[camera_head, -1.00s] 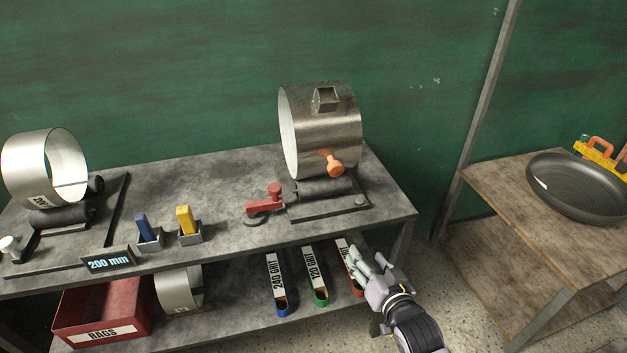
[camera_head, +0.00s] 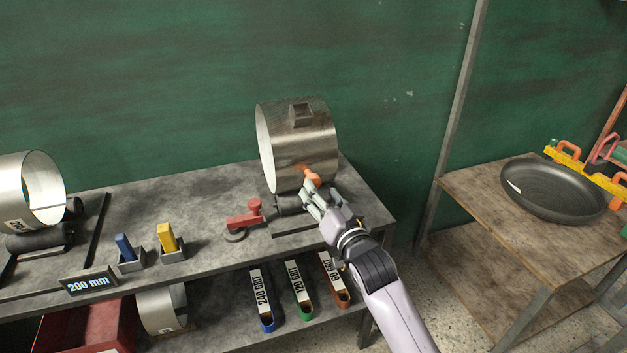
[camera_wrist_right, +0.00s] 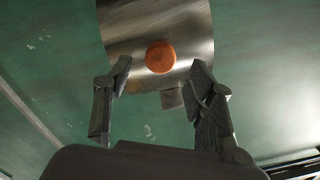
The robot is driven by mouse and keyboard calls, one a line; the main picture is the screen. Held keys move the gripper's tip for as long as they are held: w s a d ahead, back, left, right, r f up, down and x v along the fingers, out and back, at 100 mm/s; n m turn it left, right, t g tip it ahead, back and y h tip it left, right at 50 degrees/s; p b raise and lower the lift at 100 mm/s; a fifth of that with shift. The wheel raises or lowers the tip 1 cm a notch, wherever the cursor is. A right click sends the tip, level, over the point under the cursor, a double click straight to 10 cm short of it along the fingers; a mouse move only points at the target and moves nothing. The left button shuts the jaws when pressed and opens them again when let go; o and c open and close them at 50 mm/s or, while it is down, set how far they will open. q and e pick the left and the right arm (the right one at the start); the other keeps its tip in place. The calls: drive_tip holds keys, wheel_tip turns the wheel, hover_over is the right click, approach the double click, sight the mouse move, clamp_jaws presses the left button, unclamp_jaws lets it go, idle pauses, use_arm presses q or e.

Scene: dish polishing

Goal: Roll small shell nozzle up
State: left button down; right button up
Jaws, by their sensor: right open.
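A steel shell (camera_head: 288,150) lies on its side on dark rollers (camera_head: 288,205) at the right end of the bench. A square nozzle (camera_head: 301,114) is on its upper side, and an orange knob (camera_head: 311,174) sticks out low on the near side. My right gripper (camera_head: 314,198) is open just below and in front of the knob. In the right wrist view the orange knob (camera_wrist_right: 160,57) lies between the spread fingers (camera_wrist_right: 161,72), with no contact visible. The nozzle (camera_wrist_right: 171,98) shows below it. My left gripper is out of view.
A red clamp-like piece (camera_head: 245,215) is left of the rollers. Blue (camera_head: 124,247) and yellow (camera_head: 167,238) blocks stand in holders. Another shell (camera_head: 40,190) lies at far left. Grit sleeves (camera_head: 298,290) are below. A wooden table (camera_head: 465,190) holds a dark dish (camera_head: 550,190).

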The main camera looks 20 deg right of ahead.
sight(315, 183)
drive_tip(key=w, duration=0.5)
drive_tip(key=shift+w+a, duration=0.2)
drive_tip(key=shift+w, duration=0.05)
drive_tip(key=shift+c, duration=0.5)
clamp_jaws()
